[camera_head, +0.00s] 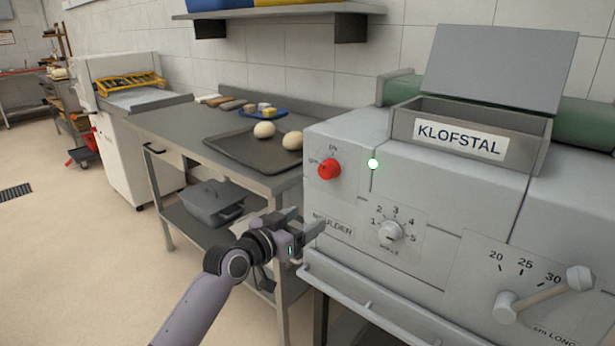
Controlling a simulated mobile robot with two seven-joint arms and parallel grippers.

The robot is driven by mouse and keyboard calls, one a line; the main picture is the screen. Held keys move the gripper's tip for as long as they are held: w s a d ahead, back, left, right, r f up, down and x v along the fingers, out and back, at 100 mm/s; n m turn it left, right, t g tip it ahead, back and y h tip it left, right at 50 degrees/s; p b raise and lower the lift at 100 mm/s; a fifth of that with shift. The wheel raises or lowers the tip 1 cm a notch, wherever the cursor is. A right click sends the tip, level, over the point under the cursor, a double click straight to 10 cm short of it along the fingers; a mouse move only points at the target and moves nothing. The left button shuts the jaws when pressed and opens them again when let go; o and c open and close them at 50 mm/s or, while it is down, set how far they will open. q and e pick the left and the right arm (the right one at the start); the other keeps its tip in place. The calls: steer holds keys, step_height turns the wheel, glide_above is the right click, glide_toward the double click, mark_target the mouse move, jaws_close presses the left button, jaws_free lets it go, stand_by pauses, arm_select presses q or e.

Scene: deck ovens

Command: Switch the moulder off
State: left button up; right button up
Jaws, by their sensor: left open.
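The moulder (455,210) is a grey machine filling the right of the head view, with a "MOULDER" label on its front. A red rotary switch (329,169) sits at its upper left front, with marks above it and to its left; which mark it points to is too small to tell. A green lamp (373,164) is lit to the right of the switch. My left gripper (305,226) is open and empty, below and slightly left of the red switch, close to the machine's left edge and apart from the switch. My right gripper is not in view.
A numbered dial (390,232) and a long lever (545,294) are on the moulder's front. A steel table (190,128) stands to the left, with a dark tray (240,150) bearing dough balls.

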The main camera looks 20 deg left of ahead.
arm_select(q)
steer(key=t, duration=0.1)
glide_toward(324, 171)
steer(key=w, duration=0.2)
steer(key=shift+h, duration=0.3)
steer(key=shift+b+x, duration=0.5)
steer(key=shift+x, duration=2.85)
steer(key=shift+d+f, duration=0.1)
steer(key=shift+d, duration=0.05)
steer(key=c, duration=1)
